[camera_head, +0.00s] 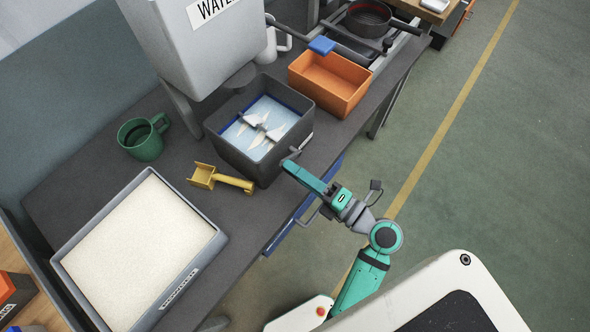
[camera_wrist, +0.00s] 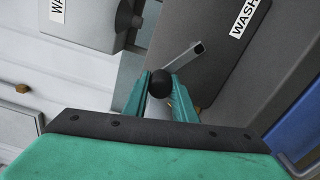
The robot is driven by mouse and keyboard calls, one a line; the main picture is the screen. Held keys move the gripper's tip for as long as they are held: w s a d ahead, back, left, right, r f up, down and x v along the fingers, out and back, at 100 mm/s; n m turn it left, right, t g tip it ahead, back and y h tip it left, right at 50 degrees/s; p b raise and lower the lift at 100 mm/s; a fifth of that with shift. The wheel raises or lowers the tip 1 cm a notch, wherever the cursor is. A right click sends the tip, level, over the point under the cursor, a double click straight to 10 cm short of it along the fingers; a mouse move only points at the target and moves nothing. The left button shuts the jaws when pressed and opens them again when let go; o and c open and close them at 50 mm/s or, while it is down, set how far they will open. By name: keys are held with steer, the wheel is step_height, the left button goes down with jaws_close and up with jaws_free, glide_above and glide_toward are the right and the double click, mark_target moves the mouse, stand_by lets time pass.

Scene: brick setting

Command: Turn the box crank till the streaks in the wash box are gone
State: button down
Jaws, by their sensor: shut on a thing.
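The wash box (camera_head: 240,150) is a dark grey open box on the bench, below the water tank. Inside are light bluish water (camera_head: 270,112), a pale paddle (camera_head: 262,127) and pale streaks. The box also shows in the wrist view (camera_wrist: 222,55), with a "WASH" label. The crank on its near side has a grey metal arm (camera_wrist: 183,57) and a dark round knob (camera_wrist: 159,84). My gripper (camera_wrist: 159,90) is shut on the crank's knob, with one green finger on each side. In the head view my gripper (camera_head: 290,163) is at the box's near right side.
The grey water tank (camera_head: 215,45) stands behind the box. An orange bin (camera_head: 325,88) is right of it. A yellow scoop (camera_head: 222,180), a green mug (camera_head: 143,140) and a tray of pale grains (camera_head: 140,250) are to the left. The green floor (camera_head: 480,170) at right is clear.

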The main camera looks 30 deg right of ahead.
steer(key=c, duration=1.5)
jaws_free()
steer(key=shift+o, duration=0.2)
steer(key=v, duration=1.1)
